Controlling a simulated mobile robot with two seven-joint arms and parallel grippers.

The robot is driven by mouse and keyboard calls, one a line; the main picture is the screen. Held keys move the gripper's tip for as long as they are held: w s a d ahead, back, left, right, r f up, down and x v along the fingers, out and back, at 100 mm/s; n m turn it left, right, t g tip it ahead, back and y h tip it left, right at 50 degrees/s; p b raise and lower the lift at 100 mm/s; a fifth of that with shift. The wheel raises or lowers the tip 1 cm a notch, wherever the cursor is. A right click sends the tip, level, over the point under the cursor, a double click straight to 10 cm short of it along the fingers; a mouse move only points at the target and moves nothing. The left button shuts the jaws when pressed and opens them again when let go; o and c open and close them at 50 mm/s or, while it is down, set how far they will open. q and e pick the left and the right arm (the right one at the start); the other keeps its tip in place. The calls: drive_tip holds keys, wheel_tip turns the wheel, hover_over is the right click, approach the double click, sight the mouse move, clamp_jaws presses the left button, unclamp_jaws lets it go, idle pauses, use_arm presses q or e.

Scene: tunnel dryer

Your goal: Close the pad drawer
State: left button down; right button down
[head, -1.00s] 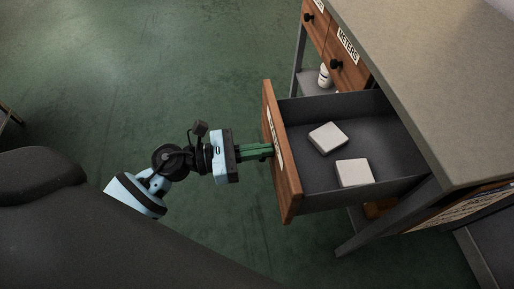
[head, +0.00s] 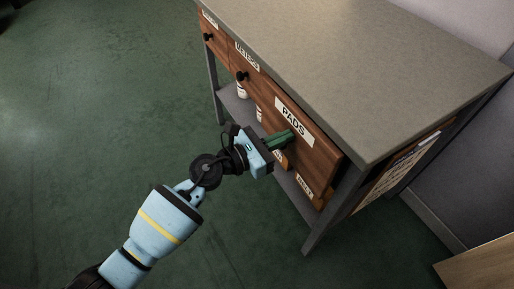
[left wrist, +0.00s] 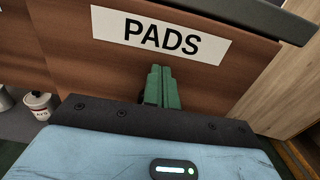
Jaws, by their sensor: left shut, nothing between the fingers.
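The pad drawer (head: 316,151) has a brown wooden front with a white PADS label. In the head view its front sits close under the grey worktop, and its inside is hidden. The drawer front fills much of the left wrist view (left wrist: 222,80), with the label (left wrist: 160,36) above my fingers. My left gripper (head: 290,136) is shut and empty, its green fingertips at the drawer front just below the label. In the left wrist view the fingers (left wrist: 162,86) point at the wood; they look to be touching it. My right gripper is not in view.
The bench has a grey top (head: 350,80). The METERS drawer (head: 238,66) with a black knob is to the left. White containers stand on the lower shelf, one showing in the left wrist view (left wrist: 40,104). Green floor (head: 90,120) is open at left.

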sight(296, 131)
use_arm(q)
drive_tip(key=x, duration=0.3)
drive_tip(key=shift+w+d+r+b, duration=0.1)
drive_tip(key=shift+w+d+b, duration=0.1)
drive_tip(key=shift+d+b, duration=0.15)
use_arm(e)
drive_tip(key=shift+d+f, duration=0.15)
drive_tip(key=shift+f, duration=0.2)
use_arm(q)
drive_tip(key=shift+r, duration=0.15)
